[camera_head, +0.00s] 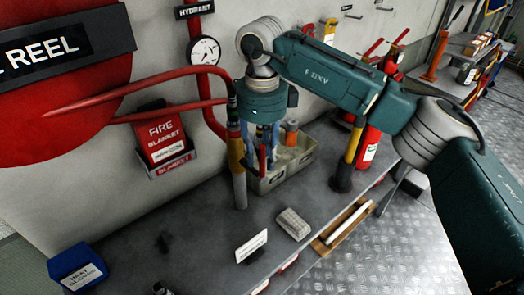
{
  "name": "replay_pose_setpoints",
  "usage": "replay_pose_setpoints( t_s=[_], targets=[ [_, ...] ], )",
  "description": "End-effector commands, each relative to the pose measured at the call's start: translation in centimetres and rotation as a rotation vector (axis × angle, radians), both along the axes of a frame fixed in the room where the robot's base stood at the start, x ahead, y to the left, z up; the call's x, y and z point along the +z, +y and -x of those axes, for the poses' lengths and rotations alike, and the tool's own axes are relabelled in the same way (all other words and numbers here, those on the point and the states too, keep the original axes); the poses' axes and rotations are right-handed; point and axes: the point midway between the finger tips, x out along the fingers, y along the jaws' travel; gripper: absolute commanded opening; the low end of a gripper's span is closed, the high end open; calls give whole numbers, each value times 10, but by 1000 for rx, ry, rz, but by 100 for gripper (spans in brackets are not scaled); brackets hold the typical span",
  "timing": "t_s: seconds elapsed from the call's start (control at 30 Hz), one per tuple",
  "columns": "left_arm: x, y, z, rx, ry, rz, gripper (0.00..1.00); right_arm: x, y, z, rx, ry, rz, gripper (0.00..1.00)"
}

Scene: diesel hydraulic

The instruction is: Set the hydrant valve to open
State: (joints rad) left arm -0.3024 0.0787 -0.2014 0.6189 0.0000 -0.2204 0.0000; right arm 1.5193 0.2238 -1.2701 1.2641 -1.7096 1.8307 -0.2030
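The hydrant shows as a red pipe (213,120) running down the wall, under a black HYDRANT sign (194,9) and beside a round white gauge (204,52). My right arm comes in from the right, and its gripper (262,158) points down just right of the pipe and the yellow-sleeved nozzle (236,152). Its blue fingers are small and partly mixed with red parts behind or between them, so I cannot tell whether they are open or shut on something. The valve handle cannot be made out clearly and may be hidden by my gripper. My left gripper is out of view.
A red hose reel (100,75) is at left, with a fire blanket box (165,140) beside it. The grey bench (205,250) bears a beige bin (305,158), a white card (251,246), a pale block (293,224) and a blue glove box (76,270). A red extinguisher (368,148) stands farther right.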

Motion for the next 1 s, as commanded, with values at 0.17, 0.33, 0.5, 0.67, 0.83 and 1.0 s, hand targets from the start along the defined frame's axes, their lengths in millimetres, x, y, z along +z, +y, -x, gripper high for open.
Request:
replay_pose_setpoints(
  t_s=[0.17,0.33,0.5,0.67,0.83,1.0],
  targets=[
    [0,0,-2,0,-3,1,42,-1,0,0,0,0,0,31],
    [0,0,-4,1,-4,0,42,0,0,0,0,0,-1,5],
    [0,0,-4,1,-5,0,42,0,0,0,0,0,-1,0],
    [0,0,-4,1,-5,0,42,0,0,0,-1,2,-4,0],
    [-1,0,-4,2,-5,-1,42,0,-3,-3,-2,23,-36,0],
    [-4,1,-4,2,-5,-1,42,-1,-10,-8,-6,77,-109,0]
  ],
)
